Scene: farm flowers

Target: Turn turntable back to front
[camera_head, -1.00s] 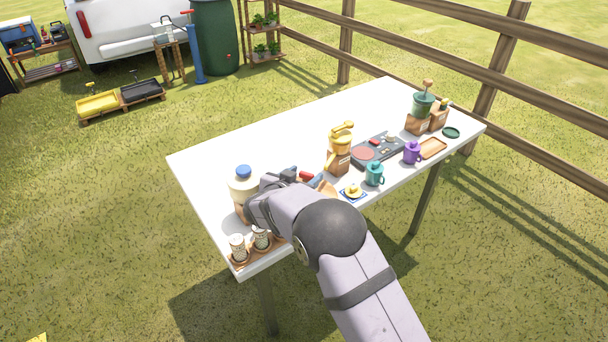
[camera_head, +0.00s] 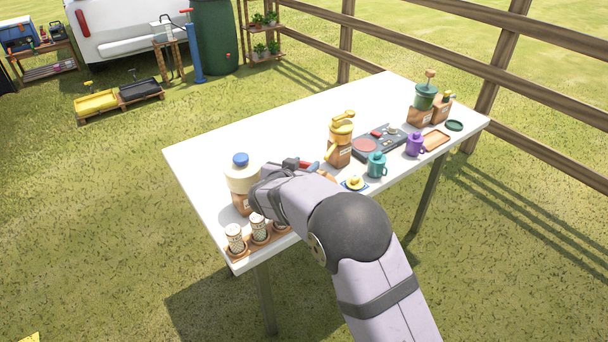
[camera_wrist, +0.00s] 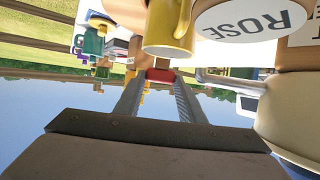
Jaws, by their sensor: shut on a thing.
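My gripper (camera_wrist: 158,82) is shut on a small red piece (camera_wrist: 160,75), which sits between the fingertips in the wrist view. In the head view my gripper (camera_head: 296,165) is low over the front left of the table, with red at its tip. A yellow mug-like thing (camera_wrist: 168,35) is just beyond the red piece. A white label reading ROSE (camera_wrist: 250,18) shows upside down beside it. A tan-orange edge (camera_head: 327,175) shows past my gripper. My arm hides most of this spot, so I cannot clearly make out the turntable.
On the white table (camera_head: 260,135) stand a cream jar with a blue lid (camera_head: 241,175), patterned cups on a wooden tray (camera_head: 238,251), a yellow can (camera_head: 341,132), a dark panel (camera_head: 380,142), a teal mug (camera_head: 376,165) and a purple mug (camera_head: 414,144). The table's back is clear.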

